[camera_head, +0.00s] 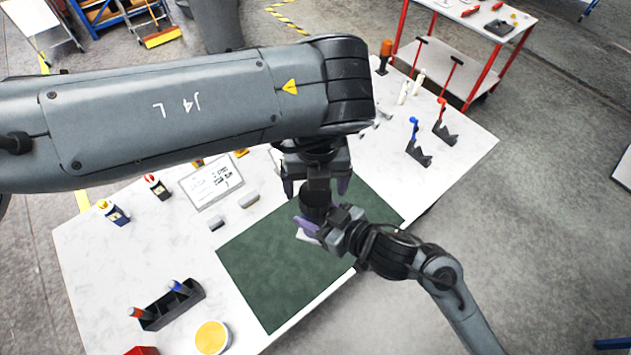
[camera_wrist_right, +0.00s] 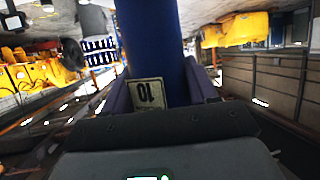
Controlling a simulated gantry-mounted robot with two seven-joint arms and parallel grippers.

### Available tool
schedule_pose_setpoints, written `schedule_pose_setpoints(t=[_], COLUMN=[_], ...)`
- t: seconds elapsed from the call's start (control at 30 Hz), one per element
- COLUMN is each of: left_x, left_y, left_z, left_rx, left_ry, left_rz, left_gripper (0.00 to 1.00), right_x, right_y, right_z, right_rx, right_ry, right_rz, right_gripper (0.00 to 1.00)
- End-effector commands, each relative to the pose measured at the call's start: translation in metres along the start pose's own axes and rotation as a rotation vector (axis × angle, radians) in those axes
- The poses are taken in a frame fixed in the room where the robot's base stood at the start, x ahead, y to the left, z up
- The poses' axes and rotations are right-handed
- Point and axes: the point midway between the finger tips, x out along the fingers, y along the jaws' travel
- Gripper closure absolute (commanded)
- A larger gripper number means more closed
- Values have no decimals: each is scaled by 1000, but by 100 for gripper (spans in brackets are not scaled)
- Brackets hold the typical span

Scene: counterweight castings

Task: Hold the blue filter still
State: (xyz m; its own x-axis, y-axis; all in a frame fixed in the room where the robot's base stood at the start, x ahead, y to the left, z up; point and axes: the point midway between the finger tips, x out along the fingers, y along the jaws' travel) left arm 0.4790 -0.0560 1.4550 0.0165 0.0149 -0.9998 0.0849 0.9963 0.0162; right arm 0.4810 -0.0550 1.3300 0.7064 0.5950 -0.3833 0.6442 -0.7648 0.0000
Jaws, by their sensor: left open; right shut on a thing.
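The green mat (camera_head: 270,275) on the white table (camera_head: 105,265) is bare at its lower left. A black tray (camera_head: 172,305), a tub with a yellow top (camera_head: 212,338) and a printed card (camera_head: 211,181) stand around it. Dark stands (camera_head: 418,156) are at the right.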

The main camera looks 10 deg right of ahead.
Motion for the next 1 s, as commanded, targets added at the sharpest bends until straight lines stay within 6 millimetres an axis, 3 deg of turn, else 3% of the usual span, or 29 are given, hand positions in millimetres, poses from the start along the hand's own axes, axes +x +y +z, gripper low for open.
schedule_pose_setpoints(t=[0.17, 0.53, 1.0], left_x=[-7, -32, -34], left_y=[-1, 0, 0], left_z=[1, 1, 0], left_rx=[-103, -534, -591], left_ry=[-2, -1, 0], left_rz=[-2, -1, 0], left_gripper=[14, 14, 14], right_x=[0, 0, 0], right_y=[0, 0, 0], right_z=[-2, -2, -2], right_rx=[0, 0, 0], right_ry=[4, 4, 4], right_rz=[0, 0, 0], right_gripper=[100, 100, 100])
